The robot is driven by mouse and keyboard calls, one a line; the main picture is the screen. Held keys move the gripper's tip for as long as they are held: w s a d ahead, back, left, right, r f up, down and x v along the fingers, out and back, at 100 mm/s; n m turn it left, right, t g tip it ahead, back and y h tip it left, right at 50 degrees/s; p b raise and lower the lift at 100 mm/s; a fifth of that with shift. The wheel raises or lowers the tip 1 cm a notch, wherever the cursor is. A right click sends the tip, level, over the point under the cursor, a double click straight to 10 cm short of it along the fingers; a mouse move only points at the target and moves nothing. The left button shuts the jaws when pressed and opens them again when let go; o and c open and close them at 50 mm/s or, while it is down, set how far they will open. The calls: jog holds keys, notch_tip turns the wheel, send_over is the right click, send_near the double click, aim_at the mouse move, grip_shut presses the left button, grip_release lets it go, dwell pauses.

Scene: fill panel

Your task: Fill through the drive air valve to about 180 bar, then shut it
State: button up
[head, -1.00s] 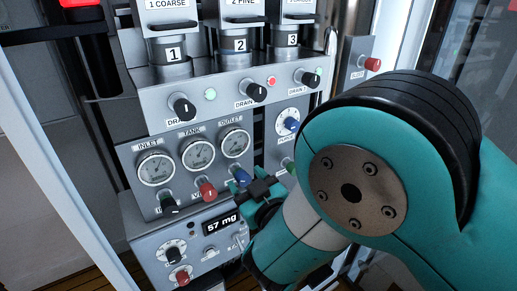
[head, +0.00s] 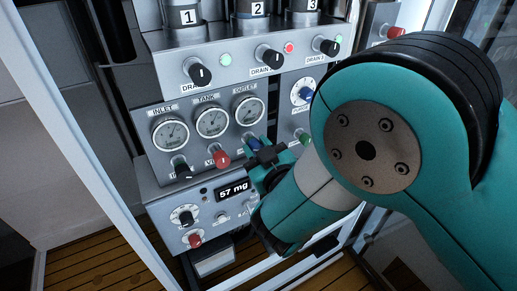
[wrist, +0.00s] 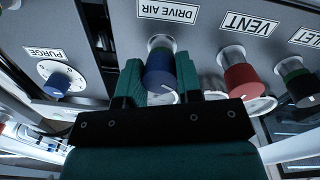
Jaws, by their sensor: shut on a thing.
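The drive air valve has a blue knob (wrist: 160,75) under its DRIVE AIR label in the wrist view. My gripper (wrist: 158,82) is shut on this knob, one finger on each side. In the head view my gripper (head: 262,160) reaches the panel at the right of the knob row and covers most of the blue knob (head: 253,143). Three round gauges sit above the knobs: INLET (head: 170,134), TANK (head: 213,122) and OUTLET (head: 249,110). Their needles are too small to read surely.
The red VENT knob (wrist: 240,78) is close beside the gripper, with the INLET knob (wrist: 301,88) beyond it. The blue PURGE dial (wrist: 57,84) is on the other side. A display (head: 232,190) reads 57 mg. Three drain knobs sit above the gauges.

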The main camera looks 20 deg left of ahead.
jog(key=n+b, duration=0.2)
jog(key=n, duration=0.3)
jog(key=shift+s+n, duration=0.1)
jog(key=shift+n, duration=0.2)
jog(key=n, duration=0.5)
jog(key=shift+f+n, duration=0.1)
jog(key=shift+n, duration=0.2)
jog(key=shift+s, duration=0.1)
jog(key=o, duration=0.8)
jog(key=shift+o, duration=0.7)
